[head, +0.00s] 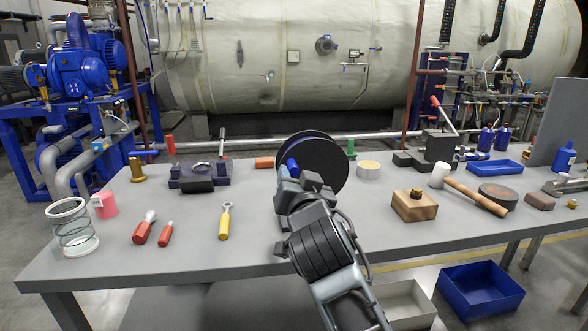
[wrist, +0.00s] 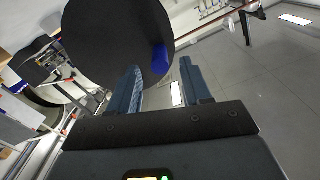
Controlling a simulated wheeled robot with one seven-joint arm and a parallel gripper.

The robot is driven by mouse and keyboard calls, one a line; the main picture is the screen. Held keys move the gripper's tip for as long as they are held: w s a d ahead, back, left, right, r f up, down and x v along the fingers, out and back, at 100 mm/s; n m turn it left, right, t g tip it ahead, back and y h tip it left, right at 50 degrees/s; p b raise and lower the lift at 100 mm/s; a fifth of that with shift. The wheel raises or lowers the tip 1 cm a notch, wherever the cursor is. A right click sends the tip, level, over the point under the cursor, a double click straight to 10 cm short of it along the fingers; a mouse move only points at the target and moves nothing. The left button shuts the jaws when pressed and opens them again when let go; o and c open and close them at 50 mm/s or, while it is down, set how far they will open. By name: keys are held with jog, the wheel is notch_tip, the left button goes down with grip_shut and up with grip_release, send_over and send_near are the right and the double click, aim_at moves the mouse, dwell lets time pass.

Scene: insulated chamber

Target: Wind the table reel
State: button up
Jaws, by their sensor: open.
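The table reel (head: 325,162) is a large black disc standing upright near the middle of the grey table. A blue crank handle (head: 292,166) sticks out from its face. In the wrist view the reel's dark disc (wrist: 110,40) fills the upper left, with the blue handle (wrist: 160,60) near its right edge. My gripper (head: 290,182) is in front of the reel, its arm covering the lower part. In the wrist view my gripper (wrist: 160,80) is open, with the handle between the lines of its two fingers, near their tips. I cannot tell whether they touch it.
A dark vise-like block (head: 200,175) stands left of the reel. Screwdrivers (head: 145,226) and a yellow-handled tool (head: 224,222) lie at the front left. A wooden block (head: 414,206) and a mallet (head: 475,196) lie to the right. Blue bin (head: 480,290) sits on the floor.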

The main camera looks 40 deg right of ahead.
aim_at(295, 174)
jog(key=shift+x, duration=1.95)
jog(key=shift+c, duration=0.4)
grip_shut()
